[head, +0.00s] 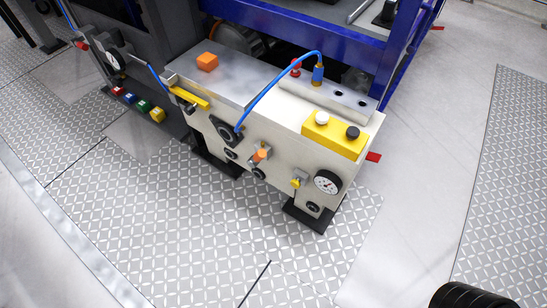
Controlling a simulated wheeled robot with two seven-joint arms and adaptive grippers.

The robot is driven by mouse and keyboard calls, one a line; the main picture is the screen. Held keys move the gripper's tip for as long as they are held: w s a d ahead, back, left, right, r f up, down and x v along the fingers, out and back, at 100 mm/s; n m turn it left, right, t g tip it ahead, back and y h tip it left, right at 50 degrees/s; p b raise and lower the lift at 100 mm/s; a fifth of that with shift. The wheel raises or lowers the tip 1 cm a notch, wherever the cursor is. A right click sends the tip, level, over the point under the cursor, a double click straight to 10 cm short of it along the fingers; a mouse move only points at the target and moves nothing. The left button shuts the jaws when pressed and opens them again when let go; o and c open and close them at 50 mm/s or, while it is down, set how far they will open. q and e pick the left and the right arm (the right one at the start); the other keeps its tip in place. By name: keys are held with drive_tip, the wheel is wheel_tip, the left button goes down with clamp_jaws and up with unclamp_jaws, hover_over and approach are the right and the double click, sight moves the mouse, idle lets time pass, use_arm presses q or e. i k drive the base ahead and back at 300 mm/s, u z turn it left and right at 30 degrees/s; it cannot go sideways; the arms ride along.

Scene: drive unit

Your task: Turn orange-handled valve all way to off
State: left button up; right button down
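The orange-handled valve (261,154) sits on the front face of the cream drive unit (280,145), left of the round white gauge. Its handle is small in the picture and sticks out from the face; I cannot tell its exact angle or any markings beside it.
A round gauge (328,182) and a small yellow handle (297,182) are right of the valve. A blue hose (275,85) arches above it. A yellow button box (335,134) and an orange block (207,62) are on top. The floor in front (180,220) is clear.

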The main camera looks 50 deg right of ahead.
sight(255, 159)
drive_tip(key=u, duration=0.4)
drive_tip(key=i, duration=1.1)
drive_tip(key=z, duration=0.45)
